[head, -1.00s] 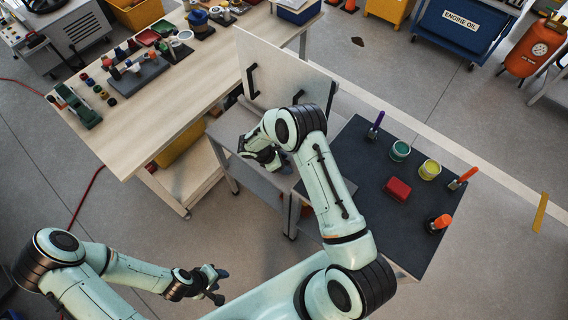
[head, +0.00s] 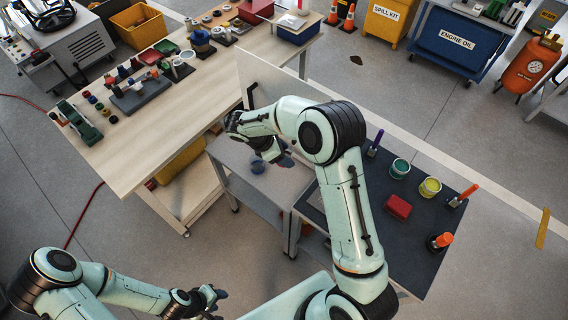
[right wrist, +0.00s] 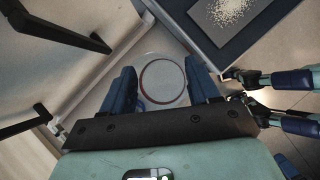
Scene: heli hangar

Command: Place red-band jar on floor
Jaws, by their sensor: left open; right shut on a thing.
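My right gripper (head: 276,155) hangs over the grey stand in the head view. In the right wrist view its two blue fingers (right wrist: 160,88) stand on either side of a pale round jar (right wrist: 162,82) with a dark red ring, seen from above, and are shut on it. In the head view a small bluish round thing (head: 257,167) shows beside the gripper; I cannot tell whether it is this jar. My left gripper (head: 212,297) is open and empty at the lower left, above the bare floor (head: 130,240).
The grey stand (head: 232,155) lies between the wooden workbench (head: 150,125) and a dark table (head: 400,240). A green jar (head: 400,168), a yellow jar (head: 430,187) and a red box (head: 397,207) are on the dark table. An upright pale panel (head: 285,85) stands behind. Floor is open at the lower left.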

